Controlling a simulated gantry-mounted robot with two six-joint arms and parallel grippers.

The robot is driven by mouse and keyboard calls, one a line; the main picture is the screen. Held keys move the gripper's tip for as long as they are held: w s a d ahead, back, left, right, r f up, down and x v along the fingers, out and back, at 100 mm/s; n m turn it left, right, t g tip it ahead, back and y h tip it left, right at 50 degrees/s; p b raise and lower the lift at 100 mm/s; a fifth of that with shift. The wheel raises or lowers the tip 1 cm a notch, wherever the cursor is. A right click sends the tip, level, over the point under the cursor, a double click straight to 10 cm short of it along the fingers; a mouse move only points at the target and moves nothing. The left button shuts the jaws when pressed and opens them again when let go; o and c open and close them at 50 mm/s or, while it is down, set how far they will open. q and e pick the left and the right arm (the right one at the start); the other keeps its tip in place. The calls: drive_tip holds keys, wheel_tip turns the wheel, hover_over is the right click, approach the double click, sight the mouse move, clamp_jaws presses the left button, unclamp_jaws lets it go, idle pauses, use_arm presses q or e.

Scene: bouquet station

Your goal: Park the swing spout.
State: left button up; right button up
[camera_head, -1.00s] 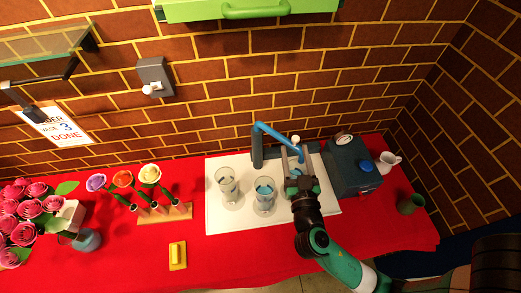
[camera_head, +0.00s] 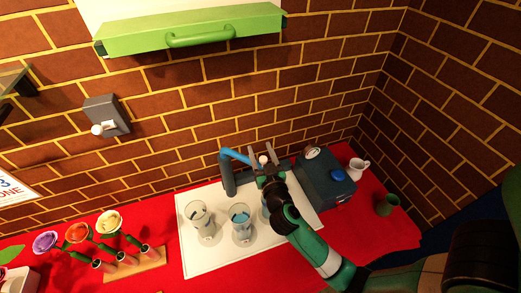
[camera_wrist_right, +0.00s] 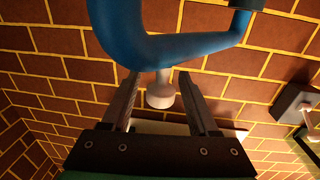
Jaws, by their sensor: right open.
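The swing spout is a blue bent pipe (camera_head: 238,156) on a dark upright post (camera_head: 228,176) at the back of the white mat. A white knob (camera_head: 264,160) is at its free end. My right gripper (camera_head: 267,152) is open, with a finger on either side of the knob. In the right wrist view the blue pipe (camera_wrist_right: 185,47) crosses beyond the fingertips, and the knob (camera_wrist_right: 160,93) hangs between the open fingers, with gaps visible on both sides. My left gripper is not in view.
Glasses (camera_head: 200,222) (camera_head: 240,225) stand on the white mat (camera_head: 205,262). A dark box with a blue button (camera_head: 325,182) is right of the gripper. A white jug (camera_head: 357,168) and green cup (camera_head: 387,205) stand further right. A flower rack (camera_head: 135,267) is at left.

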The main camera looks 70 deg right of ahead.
drive_tip(key=shift+d, duration=0.1)
drive_tip(key=shift+w, duration=0.1)
clamp_jaws()
idle(1.3)
